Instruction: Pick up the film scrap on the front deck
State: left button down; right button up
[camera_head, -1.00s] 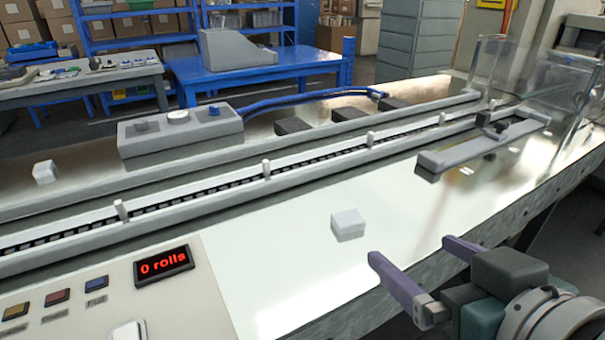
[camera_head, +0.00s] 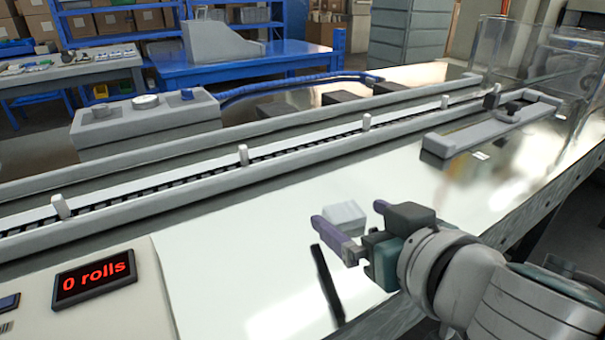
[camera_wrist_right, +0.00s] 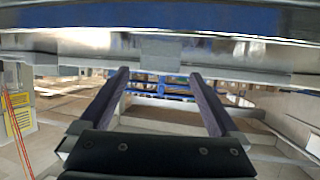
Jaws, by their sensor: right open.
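A small white block-like piece (camera_head: 345,215), which I take to be the film scrap, rests on the glossy front deck (camera_head: 250,250). My right gripper (camera_head: 348,212) comes in from the lower right in the head view, its purple fingers spread and nothing held. The fingers overlap the near edge of the white piece in the picture. I cannot tell whether they touch it. In the right wrist view the two fingers (camera_wrist_right: 158,75) stand wide apart. The piece cannot be made out with certainty there. My left gripper is not in view.
A conveyor channel (camera_head: 290,150) with short posts runs behind the deck. A grey bracket (camera_head: 470,138) and a clear guard (camera_head: 500,65) stand at the right. A panel reading "0 rolls" (camera_head: 95,278) is at lower left. The deck around the piece is mostly clear.

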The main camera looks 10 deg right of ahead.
aim_at(344, 216)
jog(key=shift+x, duration=1.35)
jog(key=c, duration=1.4)
jog(key=shift+r, duration=0.15)
